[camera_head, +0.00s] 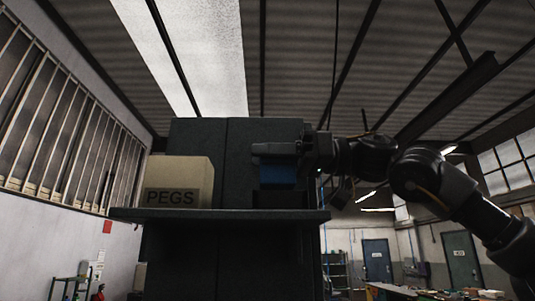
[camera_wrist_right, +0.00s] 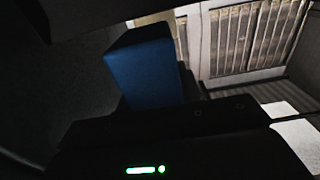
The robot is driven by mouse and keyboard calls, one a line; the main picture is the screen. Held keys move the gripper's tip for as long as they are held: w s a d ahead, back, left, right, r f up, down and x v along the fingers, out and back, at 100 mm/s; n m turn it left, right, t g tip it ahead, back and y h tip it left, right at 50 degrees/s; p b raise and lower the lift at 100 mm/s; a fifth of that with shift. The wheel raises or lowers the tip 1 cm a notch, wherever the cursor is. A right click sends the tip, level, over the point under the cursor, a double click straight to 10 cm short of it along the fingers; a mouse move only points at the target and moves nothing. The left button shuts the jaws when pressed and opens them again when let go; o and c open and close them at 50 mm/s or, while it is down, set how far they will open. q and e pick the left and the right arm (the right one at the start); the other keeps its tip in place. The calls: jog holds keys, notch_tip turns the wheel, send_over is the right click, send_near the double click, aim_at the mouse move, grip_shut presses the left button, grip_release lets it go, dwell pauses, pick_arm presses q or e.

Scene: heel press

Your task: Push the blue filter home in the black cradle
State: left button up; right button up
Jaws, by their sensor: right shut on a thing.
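The blue filter (camera_head: 278,175) is an upright blue block at the right part of a high dark shelf. My right gripper (camera_head: 275,151) reaches in from the right, level with the filter's upper part, and is shut on it. In the right wrist view the blue filter (camera_wrist_right: 143,68) shows as a tilted blue block beside the dark gripper parts. A dark shape (camera_head: 285,199) directly under the filter looks like the black cradle. It blends into the dark shelf and backing, so I cannot tell how deep the filter sits. My left gripper is not in view.
A tan box marked PEGS (camera_head: 180,181) stands on the left part of the shelf (camera_head: 220,215). Dark panels (camera_head: 205,135) rise behind. There is a gap of shelf between the box and the filter. The shelf's front edge is at about the picture's middle height or lower.

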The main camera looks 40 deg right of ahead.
aim_at(269, 188)
jog(key=shift+s, duration=0.1)
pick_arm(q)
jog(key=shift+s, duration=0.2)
pick_arm(e)
jog(key=shift+f, duration=0.1)
pick_arm(q)
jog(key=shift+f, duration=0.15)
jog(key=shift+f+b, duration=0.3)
jog(key=shift+b, duration=0.1)
pick_arm(e)
jog(key=shift+f, duration=0.6)
jog(key=shift+s, duration=0.1)
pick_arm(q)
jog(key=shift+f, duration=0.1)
pick_arm(e)
jog(key=shift+f, duration=0.15)
pick_arm(q)
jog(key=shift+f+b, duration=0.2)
jog(key=shift+b, duration=0.15)
pick_arm(e)
jog(key=shift+f, duration=0.45)
pick_arm(q)
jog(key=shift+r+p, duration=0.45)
jog(key=shift+p, duration=0.05)
pick_arm(e)
jog(key=shift+f, duration=0.25)
dwell(1.0)
jog(key=shift+f, duration=0.45)
dwell(1.0)
